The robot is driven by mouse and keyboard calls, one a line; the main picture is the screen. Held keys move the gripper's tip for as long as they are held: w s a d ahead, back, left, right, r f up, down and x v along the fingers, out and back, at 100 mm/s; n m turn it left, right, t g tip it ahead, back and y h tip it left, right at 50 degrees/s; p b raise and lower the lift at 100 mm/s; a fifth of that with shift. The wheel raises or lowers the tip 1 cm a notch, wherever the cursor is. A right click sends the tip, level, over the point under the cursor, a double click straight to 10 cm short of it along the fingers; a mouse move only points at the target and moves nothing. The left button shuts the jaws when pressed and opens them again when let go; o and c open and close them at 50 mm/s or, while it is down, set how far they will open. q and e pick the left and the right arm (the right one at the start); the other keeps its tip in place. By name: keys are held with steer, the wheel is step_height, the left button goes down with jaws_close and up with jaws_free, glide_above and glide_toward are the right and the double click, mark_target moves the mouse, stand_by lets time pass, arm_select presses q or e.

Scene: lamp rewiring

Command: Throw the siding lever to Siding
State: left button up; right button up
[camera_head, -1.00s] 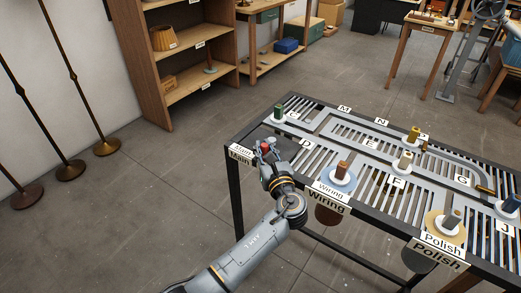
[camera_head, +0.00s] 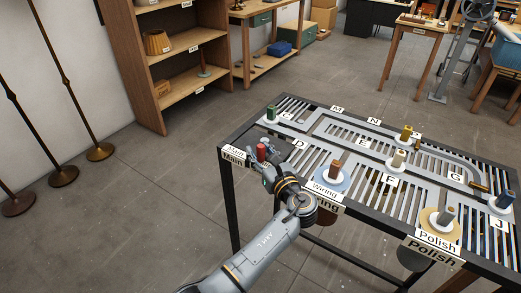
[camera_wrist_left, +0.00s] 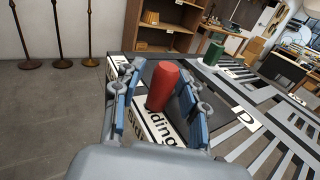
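A red handle (camera_head: 262,152), which looks like the siding lever, stands at the table's left front corner beside the "Main" label (camera_head: 234,158). In the left wrist view the red handle (camera_wrist_left: 162,85) rises between my left gripper's two fingers (camera_wrist_left: 158,95), with a gap visible on each side. A white label (camera_wrist_left: 162,130) ending in "ding" lies in front of its base and is partly hidden. In the head view my open left gripper (camera_head: 273,164) is close to the handle, on its right. My right gripper is not in view.
The slatted track table (camera_head: 228,190) carries several coloured pegs: a green one (camera_head: 271,112) behind the handle, a brown one (camera_head: 335,168) on the blue "Wiring" disc to the right.

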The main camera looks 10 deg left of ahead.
arm_select(q)
steer(key=shift+r, duration=0.25)
steer(key=shift+w+r, duration=0.1)
steer(key=shift+r, duration=0.45)
step_height(320, 180, up, 9)
steer(key=shift+f, duration=0.1)
